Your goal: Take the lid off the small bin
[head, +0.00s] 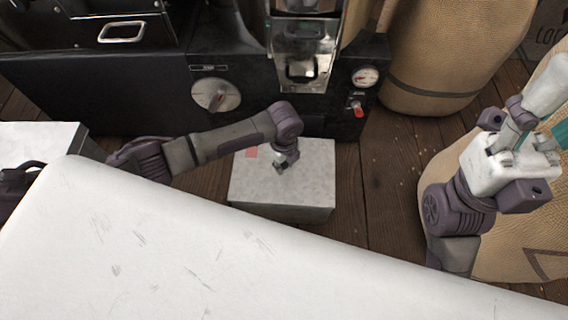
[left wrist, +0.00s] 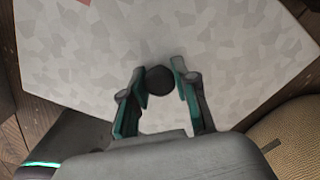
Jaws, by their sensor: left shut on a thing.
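The small bin (head: 283,212) is a grey mottled metal box on the floor in front of the black machine. Its flat lid (head: 310,165) has a reddish patch in one corner and looks seated on top. In the left wrist view the lid (left wrist: 235,45) fills most of the picture. My left gripper (head: 284,164) reaches down to the middle of the lid. In the left wrist view its fingers close around a dark round knob (left wrist: 160,82) on the lid. My right gripper (head: 557,132) shows only in part at the right edge, away from the bin; its opening is unclear.
A black machine (head: 150,100) with a dial, gauge and red-handled valve stands right behind the bin. A burlap sack (head: 450,50) stands at back right, another (head: 510,245) at right. A grey box (head: 40,140) is at far left. Wooden floor (head: 385,190) right of the bin is clear.

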